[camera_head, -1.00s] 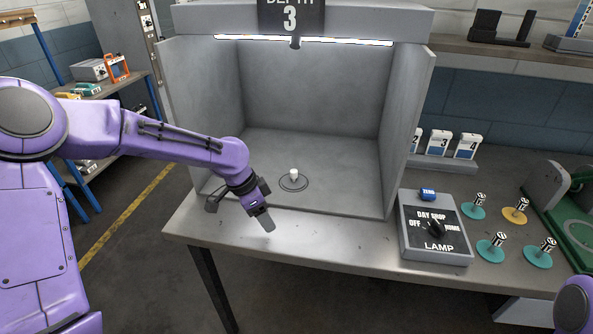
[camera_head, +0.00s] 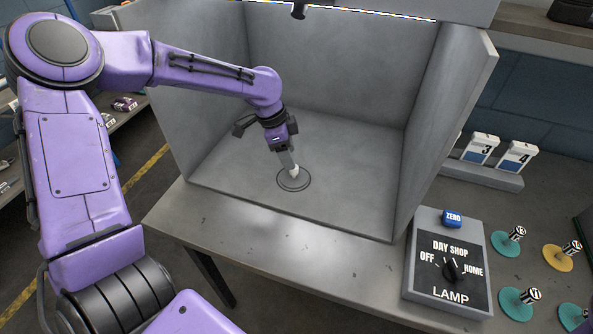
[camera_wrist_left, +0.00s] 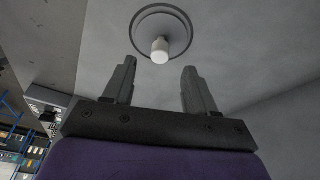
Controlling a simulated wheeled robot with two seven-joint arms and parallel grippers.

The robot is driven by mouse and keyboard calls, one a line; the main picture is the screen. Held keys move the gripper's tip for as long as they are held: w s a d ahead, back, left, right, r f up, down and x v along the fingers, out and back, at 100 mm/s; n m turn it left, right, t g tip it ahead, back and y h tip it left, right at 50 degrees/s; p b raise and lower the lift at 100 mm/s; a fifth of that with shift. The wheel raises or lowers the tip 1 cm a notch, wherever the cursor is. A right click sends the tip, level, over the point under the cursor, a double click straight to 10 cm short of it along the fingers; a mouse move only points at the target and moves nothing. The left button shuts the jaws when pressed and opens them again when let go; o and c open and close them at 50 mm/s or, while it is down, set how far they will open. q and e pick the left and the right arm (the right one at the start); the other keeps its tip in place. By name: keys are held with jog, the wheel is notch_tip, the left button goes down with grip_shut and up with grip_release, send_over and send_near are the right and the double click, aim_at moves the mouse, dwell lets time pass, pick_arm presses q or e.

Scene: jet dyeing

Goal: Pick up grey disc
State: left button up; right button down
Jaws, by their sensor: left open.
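The grey disc (camera_head: 293,181) lies flat on the floor of the grey booth, with a white knob (camera_head: 295,170) standing up from its middle. Its grey matches the booth floor closely. My left gripper (camera_head: 290,167) is over the disc, its fingers pointing down by the knob. In the left wrist view the disc (camera_wrist_left: 161,29) and its knob (camera_wrist_left: 160,50) show just beyond the fingertips. The left gripper (camera_wrist_left: 159,76) is open, with nothing between its fingers. The knob lies roughly in line with the gap. My right gripper is not in view.
Booth walls (camera_head: 435,110) stand at the sides and back. A lamp control box (camera_head: 449,265) is to the right on the table (camera_head: 290,240). Teal discs (camera_head: 507,243) and a yellow disc (camera_head: 562,257) with labelled knobs lie further right. The booth floor around the disc is clear.

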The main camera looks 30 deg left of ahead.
aim_at(294, 172)
pick_arm(q)
jog(key=p+x, duration=0.1)
jog(key=x, duration=0.5)
jog(key=shift+f, duration=0.2)
grip_shut()
jog(key=shift+r, duration=0.1)
